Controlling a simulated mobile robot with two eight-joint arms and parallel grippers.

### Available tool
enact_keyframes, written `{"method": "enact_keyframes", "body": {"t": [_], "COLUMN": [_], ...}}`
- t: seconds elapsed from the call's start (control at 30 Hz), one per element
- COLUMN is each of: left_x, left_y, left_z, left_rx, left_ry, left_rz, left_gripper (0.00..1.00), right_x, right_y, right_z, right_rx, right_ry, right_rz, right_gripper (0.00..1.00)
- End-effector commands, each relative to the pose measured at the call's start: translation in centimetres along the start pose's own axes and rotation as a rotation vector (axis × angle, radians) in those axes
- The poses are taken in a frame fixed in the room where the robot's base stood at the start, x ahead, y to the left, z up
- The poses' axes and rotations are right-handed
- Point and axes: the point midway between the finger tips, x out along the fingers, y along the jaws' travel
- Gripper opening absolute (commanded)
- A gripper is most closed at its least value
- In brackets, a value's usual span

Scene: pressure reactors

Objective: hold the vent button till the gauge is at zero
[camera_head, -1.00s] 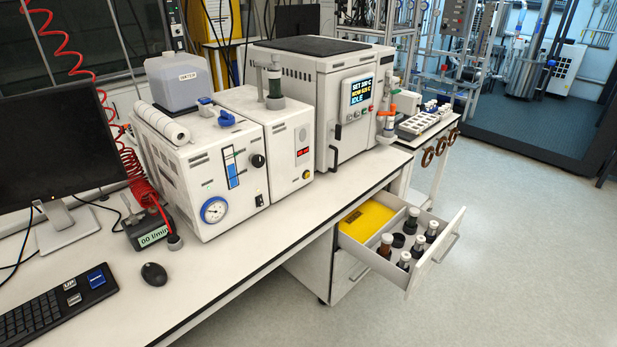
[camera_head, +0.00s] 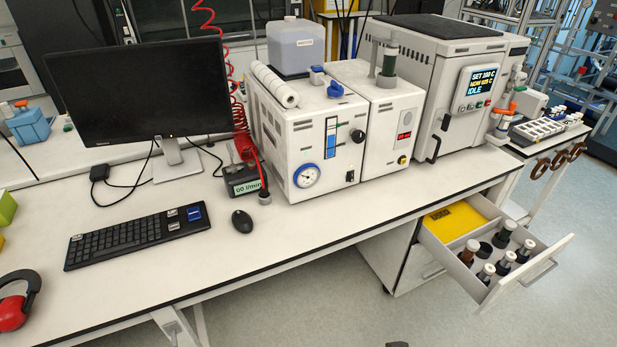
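A round gauge (camera_head: 307,175) with a blue rim and white face sits low on the front of the white pump unit (camera_head: 275,140), in the middle of the head view. Its needle is too small to read. The unit's front also has a black knob (camera_head: 357,136), a blue column indicator (camera_head: 331,138) and a small black switch (camera_head: 350,176). No label shows which control is the vent button. Neither of my grippers is in view.
A monitor (camera_head: 140,90), keyboard (camera_head: 135,234) and mouse (camera_head: 242,221) occupy the bench's left. A flow meter (camera_head: 242,186) stands beside the pump unit. An open drawer (camera_head: 535,267) with bottles juts out at lower right. The bench front is mostly clear.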

Motion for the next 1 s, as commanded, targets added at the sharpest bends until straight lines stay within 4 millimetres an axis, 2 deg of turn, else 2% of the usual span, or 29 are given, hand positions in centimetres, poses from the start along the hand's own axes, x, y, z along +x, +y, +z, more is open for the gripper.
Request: {"method": "enact_keyframes", "body": {"t": [0.03, 0.3, 1.0], "left_x": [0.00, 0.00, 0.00], "left_y": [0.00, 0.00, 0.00], "left_z": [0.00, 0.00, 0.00], "left_rx": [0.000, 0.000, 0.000], "left_ry": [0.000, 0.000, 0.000], "left_rz": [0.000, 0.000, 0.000], "left_gripper": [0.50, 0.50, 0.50], "right_x": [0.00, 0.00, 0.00], "right_y": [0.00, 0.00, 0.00], "right_z": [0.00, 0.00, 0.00], "right_rx": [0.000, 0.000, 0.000], "right_ry": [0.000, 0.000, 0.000], "right_rz": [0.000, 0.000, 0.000], "right_gripper": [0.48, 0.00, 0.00]}}
